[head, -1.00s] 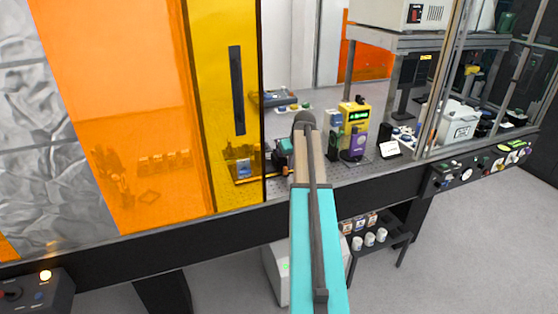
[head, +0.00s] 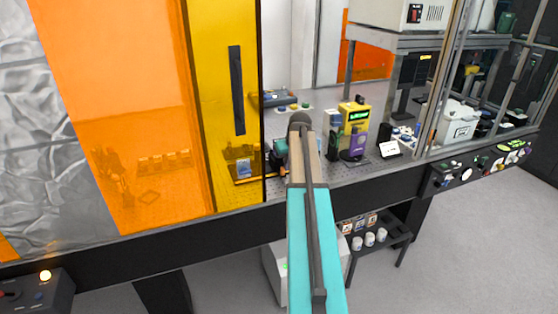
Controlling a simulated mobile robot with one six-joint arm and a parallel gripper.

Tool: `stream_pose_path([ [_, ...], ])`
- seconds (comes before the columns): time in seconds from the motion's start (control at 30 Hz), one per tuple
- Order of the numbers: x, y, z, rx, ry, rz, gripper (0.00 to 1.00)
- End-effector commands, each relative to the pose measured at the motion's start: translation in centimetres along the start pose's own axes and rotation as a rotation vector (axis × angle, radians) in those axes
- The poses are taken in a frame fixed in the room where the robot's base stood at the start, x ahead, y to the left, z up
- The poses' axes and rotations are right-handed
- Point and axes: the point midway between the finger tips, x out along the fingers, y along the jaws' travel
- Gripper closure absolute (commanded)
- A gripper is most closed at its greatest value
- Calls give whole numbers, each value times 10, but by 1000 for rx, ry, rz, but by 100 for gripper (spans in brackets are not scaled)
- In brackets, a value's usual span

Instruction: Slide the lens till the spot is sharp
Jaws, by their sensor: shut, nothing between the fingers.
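My arm reaches from the bottom middle over the bench edge. My gripper (head: 282,171) is small at the arm's far end, left of the arm, beside the open edge of the yellow panel. It looks shut with nothing held, and the arm and wrist partly hide it. A small pale-blue item (head: 243,168) stands left of it, behind the yellow panel. I cannot tell whether this is part of the lens mount. I cannot make out the lens or the spot.
A yellow sliding panel (head: 222,60) with a dark handle covers the bench on the left. A yellow device with a green display (head: 355,112) and a purple device (head: 355,143) stand right of the arm.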

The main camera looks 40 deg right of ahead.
Motion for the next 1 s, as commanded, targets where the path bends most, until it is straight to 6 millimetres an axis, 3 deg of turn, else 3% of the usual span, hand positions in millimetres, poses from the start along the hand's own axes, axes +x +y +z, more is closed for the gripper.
stream_pose_path([
  [1.0, 0, -18, 0, -1, 0, -1, 100],
])
